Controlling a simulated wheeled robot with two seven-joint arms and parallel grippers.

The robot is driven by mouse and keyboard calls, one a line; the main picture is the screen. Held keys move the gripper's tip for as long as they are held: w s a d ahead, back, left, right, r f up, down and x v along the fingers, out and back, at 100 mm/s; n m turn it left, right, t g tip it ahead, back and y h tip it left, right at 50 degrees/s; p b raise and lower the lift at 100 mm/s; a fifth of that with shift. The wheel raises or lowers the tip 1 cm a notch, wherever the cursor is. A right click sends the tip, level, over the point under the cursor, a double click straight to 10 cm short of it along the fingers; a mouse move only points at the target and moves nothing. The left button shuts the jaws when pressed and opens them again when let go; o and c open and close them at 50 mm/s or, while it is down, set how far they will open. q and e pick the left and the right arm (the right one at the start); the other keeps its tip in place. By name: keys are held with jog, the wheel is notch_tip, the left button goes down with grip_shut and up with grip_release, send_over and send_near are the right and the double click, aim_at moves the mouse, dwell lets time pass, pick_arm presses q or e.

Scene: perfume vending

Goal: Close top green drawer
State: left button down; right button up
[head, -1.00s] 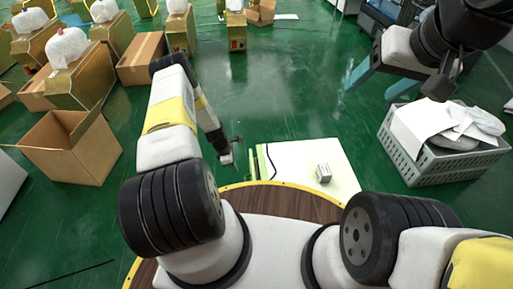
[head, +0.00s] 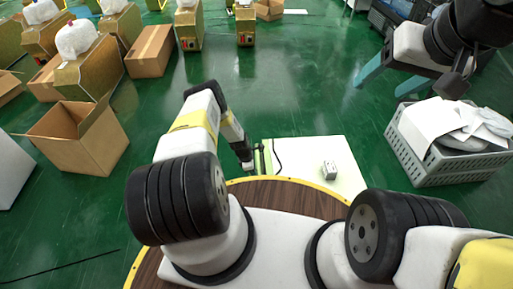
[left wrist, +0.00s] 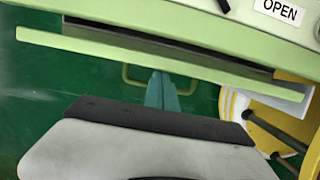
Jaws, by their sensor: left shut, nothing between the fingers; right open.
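In the left wrist view, a long light green drawer front (left wrist: 150,52) stands out from the light green cabinet (left wrist: 200,24), with a dark gap between them. The drawer looks slightly open. My left gripper (left wrist: 159,76) has its teal fingers together and empty, with tips at the drawer front's lower edge; I cannot tell whether they touch. In the head view the cabinet's pale top (head: 305,160) lies ahead of my base, and my left arm reaches its left side. The left fingers are hidden there. My right gripper (head: 378,86) is open and empty, raised at the upper right.
A small white box (head: 329,170) sits on the cabinet top. A grey crate (head: 450,165) with white papers stands at right. An open cardboard box (head: 75,150) stands at left. A handle (left wrist: 130,76) shows below the drawer front.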

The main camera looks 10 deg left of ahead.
pick_arm(q)
jog(key=shift+w+d, duration=0.2)
jog(key=shift+d, duration=0.45)
jog(key=shift+w+d, duration=0.15)
jog(key=shift+d, duration=0.45)
jog(key=shift+a, duration=0.1)
